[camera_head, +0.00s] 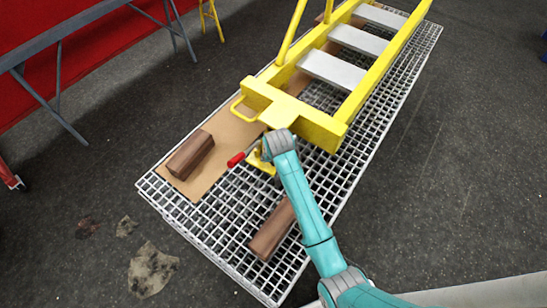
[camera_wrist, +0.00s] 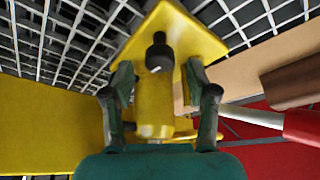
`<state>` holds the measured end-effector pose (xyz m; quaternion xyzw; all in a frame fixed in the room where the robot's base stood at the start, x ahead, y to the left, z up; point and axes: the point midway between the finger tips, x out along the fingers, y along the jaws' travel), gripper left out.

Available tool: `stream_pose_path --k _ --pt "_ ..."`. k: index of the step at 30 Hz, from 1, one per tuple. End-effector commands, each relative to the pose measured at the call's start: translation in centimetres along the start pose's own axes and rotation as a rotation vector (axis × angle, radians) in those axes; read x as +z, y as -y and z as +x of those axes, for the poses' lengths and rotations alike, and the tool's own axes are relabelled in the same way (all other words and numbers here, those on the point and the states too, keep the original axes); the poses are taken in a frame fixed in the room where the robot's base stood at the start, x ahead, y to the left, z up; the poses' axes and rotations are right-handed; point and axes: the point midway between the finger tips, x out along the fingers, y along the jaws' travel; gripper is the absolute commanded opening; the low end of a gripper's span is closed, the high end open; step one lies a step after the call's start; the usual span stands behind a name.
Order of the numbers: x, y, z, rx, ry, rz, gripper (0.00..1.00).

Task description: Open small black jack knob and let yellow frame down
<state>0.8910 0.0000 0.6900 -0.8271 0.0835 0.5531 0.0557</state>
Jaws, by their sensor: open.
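The yellow frame (camera_head: 315,122), a ladder-like boom with grey steps, lies over a metal grating in the head view. Its near end also shows as a yellow wall at the left of the wrist view (camera_wrist: 50,128). The yellow jack (camera_wrist: 153,103) has a square plate and a small black knob (camera_wrist: 159,54), seen in the wrist view. My gripper (camera_wrist: 158,82) is open, with its two fingers on either side of the jack's yellow post. The knob sits between and just beyond the fingertips. In the head view my arm's end hides most of the jack (camera_head: 262,162).
A red-handled lever (camera_head: 236,159) sticks out left of the jack; its red grip is at the right of the wrist view (camera_wrist: 300,127). Brown wood blocks (camera_head: 191,154) (camera_head: 272,230) lie on cardboard and the grating (camera_head: 222,245). A grey rack (camera_head: 60,37) stands upper left.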

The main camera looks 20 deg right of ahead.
Motion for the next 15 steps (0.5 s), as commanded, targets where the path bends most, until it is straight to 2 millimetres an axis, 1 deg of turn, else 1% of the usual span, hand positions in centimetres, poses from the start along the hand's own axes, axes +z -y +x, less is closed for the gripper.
stream_pose_path --k 3,9,12,15 --pt "-0.1 0.1 -2.4 -0.001 -0.004 0.0 0.58" --pt "-0.1 0.0 -6.3 -0.001 -0.003 -0.001 0.58" --pt "-0.1 0.0 -7.9 -0.001 -0.003 0.0 0.58" --pt "-0.1 0.0 -9.0 0.0 -0.002 0.0 0.58"
